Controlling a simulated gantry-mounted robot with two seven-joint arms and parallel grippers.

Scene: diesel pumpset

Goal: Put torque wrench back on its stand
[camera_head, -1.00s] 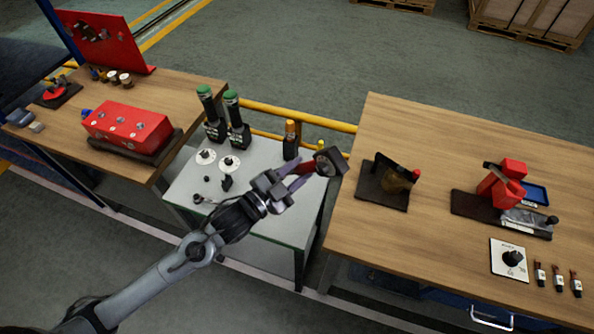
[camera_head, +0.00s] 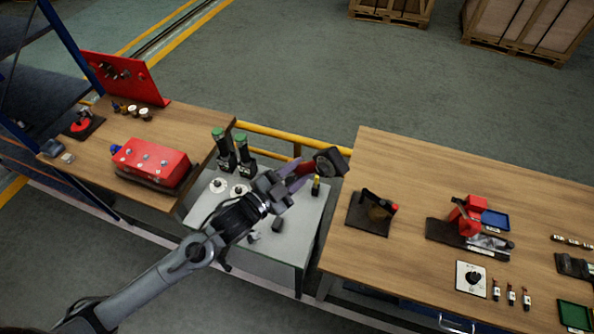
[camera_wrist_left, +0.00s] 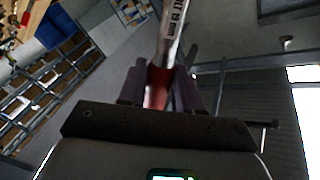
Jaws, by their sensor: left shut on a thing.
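My left gripper (camera_head: 292,178) is shut on the torque wrench (camera_head: 303,168), held in the air over the far right part of the small grey table. The wrench's red handle and a dark round end show beyond the fingers. In the left wrist view, the red grip (camera_wrist_left: 158,85) sits between the fingers and a silver shaft with dark markings extends upward. I cannot tell for certain which object is its stand. A dark plate with an upright holder (camera_head: 378,210) stands on the right wooden bench. My right gripper is not in view.
The grey table (camera_head: 285,250) carries two green-topped tools (camera_head: 242,150) and a yellow-topped item (camera_head: 316,185), partly hidden by the gripper. A red box (camera_head: 150,160) is on the left bench. A red fixture (camera_head: 463,215) stands on the right bench (camera_head: 400,155), whose far part is clear.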

